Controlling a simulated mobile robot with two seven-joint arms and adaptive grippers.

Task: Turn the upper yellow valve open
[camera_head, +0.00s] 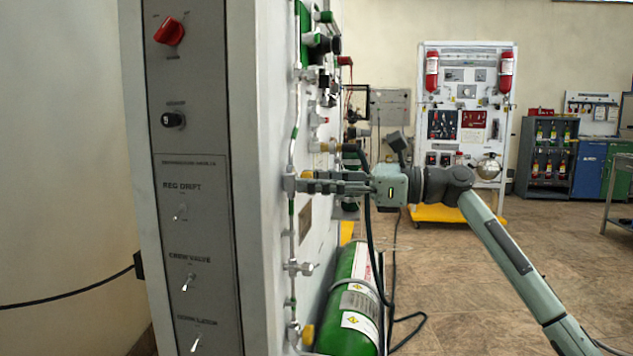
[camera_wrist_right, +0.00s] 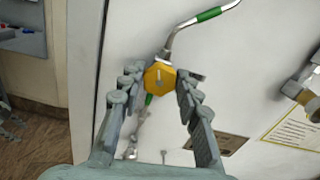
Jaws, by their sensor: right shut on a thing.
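The yellow valve knob (camera_wrist_right: 160,77) is six-sided and sits between my right gripper's fingertips in the right wrist view. My right gripper (camera_wrist_right: 158,84) is shut on it, with one finger on each side. In the head view my right gripper (camera_head: 308,182) reaches in from the right to the side of the panel, and its fingers hide the knob. Another yellow knob (camera_head: 308,335) shows lower on the same pipe line. My left gripper is not in view.
A yellow fitting (camera_head: 325,147) with a dark hose is just above my right gripper. A green cylinder (camera_head: 352,300) stands below it. The grey control panel (camera_head: 193,200) with switches is at left. Open floor (camera_head: 480,290) lies to the right.

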